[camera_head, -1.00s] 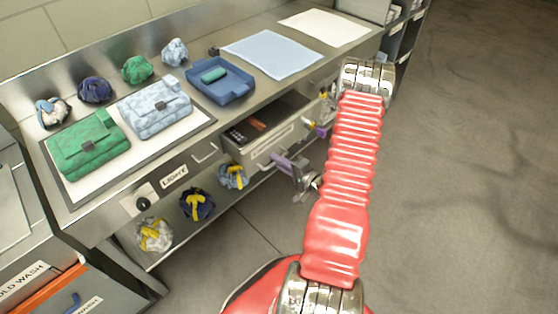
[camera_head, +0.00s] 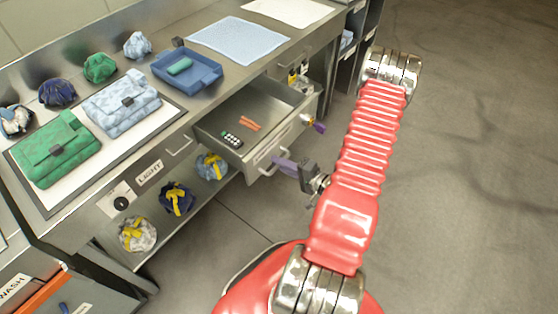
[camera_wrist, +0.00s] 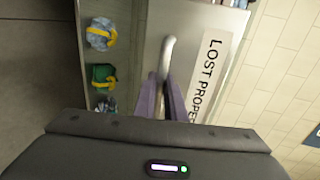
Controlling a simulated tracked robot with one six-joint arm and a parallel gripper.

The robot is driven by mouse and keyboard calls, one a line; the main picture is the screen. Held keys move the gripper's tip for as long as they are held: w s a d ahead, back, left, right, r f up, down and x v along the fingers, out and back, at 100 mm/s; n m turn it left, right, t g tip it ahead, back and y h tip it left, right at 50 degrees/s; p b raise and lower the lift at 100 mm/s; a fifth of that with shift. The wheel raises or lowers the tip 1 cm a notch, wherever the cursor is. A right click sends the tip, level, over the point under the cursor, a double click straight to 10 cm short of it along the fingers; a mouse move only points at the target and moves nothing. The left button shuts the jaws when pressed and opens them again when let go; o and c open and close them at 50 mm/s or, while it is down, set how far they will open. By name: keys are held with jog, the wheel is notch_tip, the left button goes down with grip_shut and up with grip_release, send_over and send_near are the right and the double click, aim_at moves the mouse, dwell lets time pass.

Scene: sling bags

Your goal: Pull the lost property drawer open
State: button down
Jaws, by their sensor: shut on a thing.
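The lost property drawer (camera_head: 263,165) stands pulled well out from under the steel counter in the head view. Inside it are a dark keypad-like item (camera_head: 232,139) and orange strips (camera_head: 250,124). Its bar handle (camera_head: 280,160) is on the front face. In the wrist view the handle (camera_wrist: 168,55) is beside the label reading LOST PROPE (camera_wrist: 208,75), which is cut off. My gripper (camera_head: 281,164) has purple fingers, shut on the handle; the fingers (camera_wrist: 163,98) also flank it in the wrist view.
On the counter are a green bag (camera_head: 55,148), a pale blue bag (camera_head: 122,103), a blue tray (camera_head: 187,70) and a blue cloth (camera_head: 238,39). Several bundled bags sit on the shelf below, including a navy one (camera_head: 177,198). The floor at right is clear.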

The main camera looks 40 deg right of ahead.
jog(key=shift+a+f, duration=0.15)
jog(key=shift+f, duration=0.05)
jog(key=c, duration=2.1)
grip_release()
jog(key=shift+r, duration=0.1)
jog(key=v, duration=1.3)
jog(key=shift+s+r, duration=0.1)
jog(key=shift+s, duration=0.3)
